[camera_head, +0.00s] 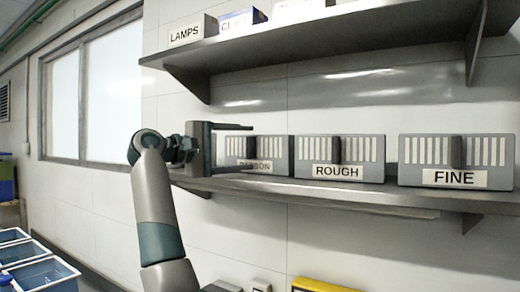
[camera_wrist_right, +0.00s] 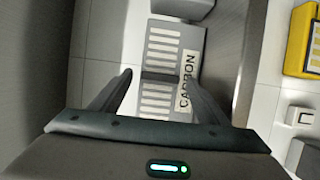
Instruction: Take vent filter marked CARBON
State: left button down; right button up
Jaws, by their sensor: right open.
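The vent filter marked CARBON (camera_head: 279,150) is a grey box with white slats and a dark upright handle, on the lower shelf at the left of a row of filters. My right gripper (camera_head: 250,150) is open in front of it, with its fingers partly covering the label. In the right wrist view the CARBON filter (camera_wrist_right: 165,45) lies ahead, and the open fingers (camera_wrist_right: 160,85) are on either side of its middle. I cannot tell whether the fingers touch it. My left gripper is not in view.
Filters marked ROUGH (camera_head: 375,160) and FINE (camera_head: 418,160) stand to the right on the same lower shelf (camera_head: 310,188). An upper shelf (camera_head: 330,45) with a LAMPS box (camera_head: 192,33) overhangs them. A yellow object (camera_head: 322,285) is below; blue bins (camera_head: 45,273) are lower left.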

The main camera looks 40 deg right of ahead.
dwell(0.3)
jog(key=shift+c, duration=0.6)
jog(key=c, duration=1.2)
jog(key=shift+o, duration=0.2)
jog(key=shift+r, duration=0.1)
jog(key=shift+r+b, duration=0.5)
jog(key=shift+r, duration=0.35)
notch_tip(320, 180, up, 8)
jog(key=b, duration=0.1)
